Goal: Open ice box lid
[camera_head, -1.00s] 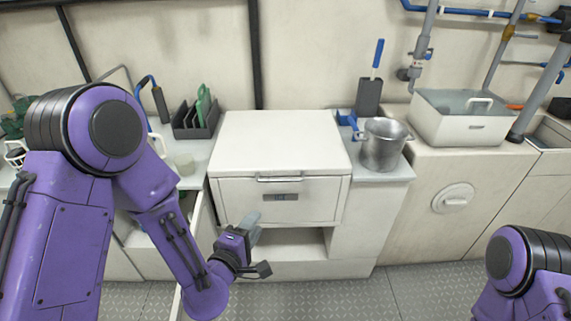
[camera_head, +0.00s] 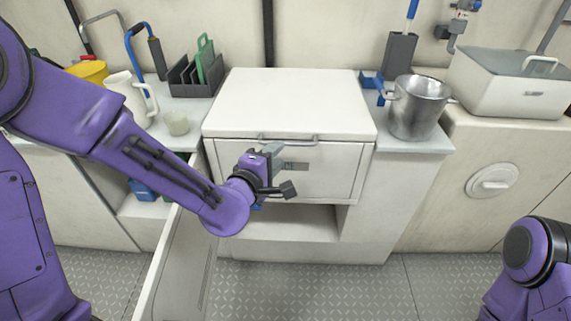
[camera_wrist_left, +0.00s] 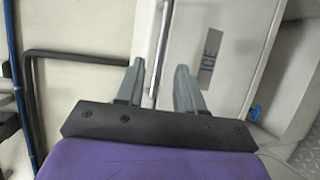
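The white ice box (camera_head: 335,172) stands in the middle of the counter with its lid (camera_head: 290,103) down. A bar handle (camera_head: 300,141) runs along the lid's front edge; it also shows as a metal bar (camera_wrist_left: 161,45) in the left wrist view. My left gripper (camera_head: 271,156) is in front of the ice box, just below the handle. In the left wrist view its fingers (camera_wrist_left: 159,85) are apart, with the bar lined up between them. I cannot tell whether they touch it. The ICE label (camera_wrist_left: 210,56) lies beside one finger. My right gripper is out of view.
A metal pot (camera_head: 416,110) stands right of the ice box, and a white bin (camera_head: 510,92) farther right. A grey rack (camera_head: 190,82), a cup (camera_head: 176,123) and a white jug (camera_head: 128,97) stand left. An open door or drawer panel (camera_head: 175,265) juts out below my left arm.

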